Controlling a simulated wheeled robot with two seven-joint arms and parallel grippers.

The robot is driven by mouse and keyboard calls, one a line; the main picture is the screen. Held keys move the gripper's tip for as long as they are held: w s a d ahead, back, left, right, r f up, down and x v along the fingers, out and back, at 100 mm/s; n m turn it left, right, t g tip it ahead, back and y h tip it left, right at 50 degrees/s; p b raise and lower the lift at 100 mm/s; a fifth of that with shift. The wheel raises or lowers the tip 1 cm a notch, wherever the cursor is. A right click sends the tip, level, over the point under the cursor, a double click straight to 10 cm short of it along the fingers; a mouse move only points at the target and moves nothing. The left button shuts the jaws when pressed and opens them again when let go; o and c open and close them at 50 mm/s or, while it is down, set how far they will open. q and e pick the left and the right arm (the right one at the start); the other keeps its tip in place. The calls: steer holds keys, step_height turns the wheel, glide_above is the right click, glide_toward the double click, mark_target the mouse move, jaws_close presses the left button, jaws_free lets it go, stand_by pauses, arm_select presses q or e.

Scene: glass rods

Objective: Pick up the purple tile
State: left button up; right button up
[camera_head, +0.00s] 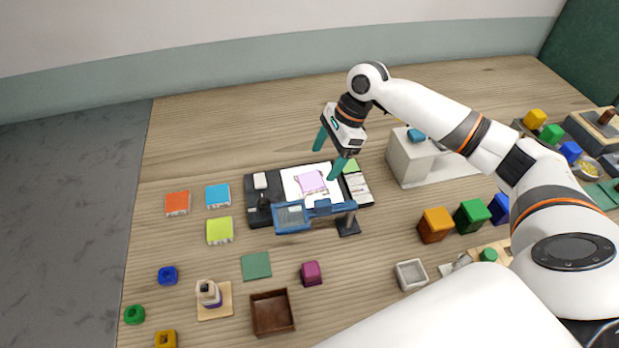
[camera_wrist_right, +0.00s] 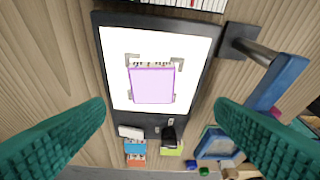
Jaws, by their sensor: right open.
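The light purple tile (camera_head: 311,182) lies on a lit white panel (camera_head: 291,190) set in a black board in the head view. In the right wrist view the tile (camera_wrist_right: 152,85) sits near the middle of the white panel (camera_wrist_right: 117,42), beside grey corner marks. My right gripper (camera_head: 328,160) is open, its two green fingers above the board's back edge. In the right wrist view its fingers (camera_wrist_right: 160,125) are spread wide with nothing between them, and the tile shows beyond them. My left gripper is not in view.
A blue-framed magnifier (camera_head: 292,218) on a post (camera_head: 348,224) stands over the board's front edge. Orange, blue and lime tiles lie to the left. A white block (camera_head: 408,160) stands to the right. A brown box (camera_head: 272,313) and a dark pink cube (camera_head: 311,273) are in front.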

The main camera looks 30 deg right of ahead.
mark_target(311, 180)
steer(key=shift+a+f, duration=0.3)
steer(key=shift+f, duration=0.35)
steer(key=shift+w+a+f, duration=0.1)
steer(key=shift+w+f, duration=0.1)
steer(key=shift+f, duration=0.15)
steer(key=shift+w+a+f, duration=0.1)
steer(key=shift+f, duration=0.15)
steer(key=p+x, duration=0.1)
steer(key=x, duration=0.3)
steer(key=shift+w+f, duration=0.2)
steer(key=shift+f, duration=0.25)
steer(key=shift+c, duration=0.4)
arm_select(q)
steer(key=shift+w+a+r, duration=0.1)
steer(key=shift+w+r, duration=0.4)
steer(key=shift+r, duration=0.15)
arm_select(e)
steer(key=c, duration=1.1)
